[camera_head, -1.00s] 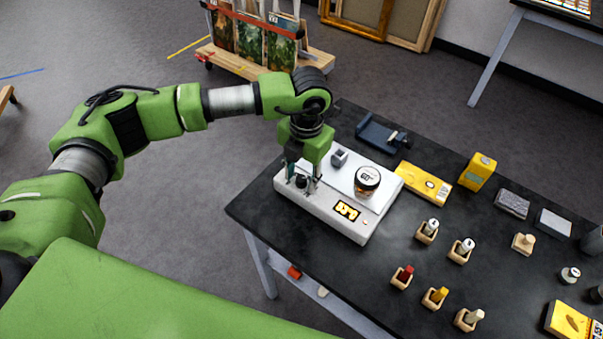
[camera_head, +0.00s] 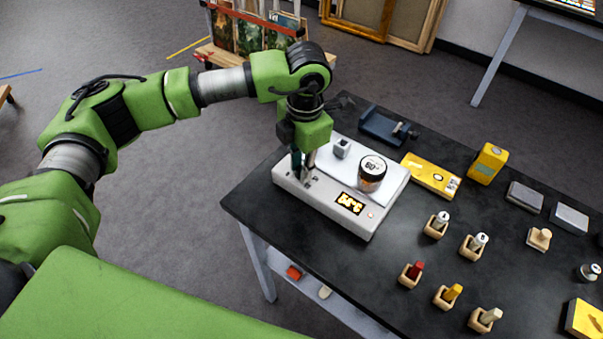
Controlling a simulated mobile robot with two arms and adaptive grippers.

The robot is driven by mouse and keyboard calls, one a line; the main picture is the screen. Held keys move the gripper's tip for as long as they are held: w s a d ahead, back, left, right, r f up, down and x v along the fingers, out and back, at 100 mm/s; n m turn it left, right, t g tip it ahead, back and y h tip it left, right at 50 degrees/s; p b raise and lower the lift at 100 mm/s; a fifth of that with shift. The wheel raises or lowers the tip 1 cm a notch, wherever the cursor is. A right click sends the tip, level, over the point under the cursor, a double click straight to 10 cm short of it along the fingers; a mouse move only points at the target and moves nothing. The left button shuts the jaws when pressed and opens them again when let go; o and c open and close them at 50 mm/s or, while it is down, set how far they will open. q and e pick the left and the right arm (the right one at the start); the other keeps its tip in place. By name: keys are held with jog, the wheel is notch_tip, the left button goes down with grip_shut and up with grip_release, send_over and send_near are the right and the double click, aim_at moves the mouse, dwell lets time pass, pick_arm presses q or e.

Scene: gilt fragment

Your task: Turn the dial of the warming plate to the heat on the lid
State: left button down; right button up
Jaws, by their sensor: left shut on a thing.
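The white warming plate (camera_head: 336,213) lies at the table's near left corner. A jar with a white-labelled lid (camera_head: 373,165) stands on its plate; the lid seems to read 60. The orange display (camera_head: 350,203) on the front panel shows a two-digit reading in °C, too blurred to read surely. My right gripper is out of view.
Several wooden holders with bottles or sticks, such as the red one (camera_head: 412,272), stand to the right on the black table (camera_head: 340,272).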

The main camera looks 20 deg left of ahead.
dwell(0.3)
pick_arm(q)
jog(key=c, duration=1.8)
grip_release()
jog(key=shift+r, duration=0.15)
jog(key=r, duration=1.1)
jog(key=shift+s+d+r, duration=0.25)
jog(key=shift+d+r, duration=0.05)
jog(key=shift+r, duration=0.1)
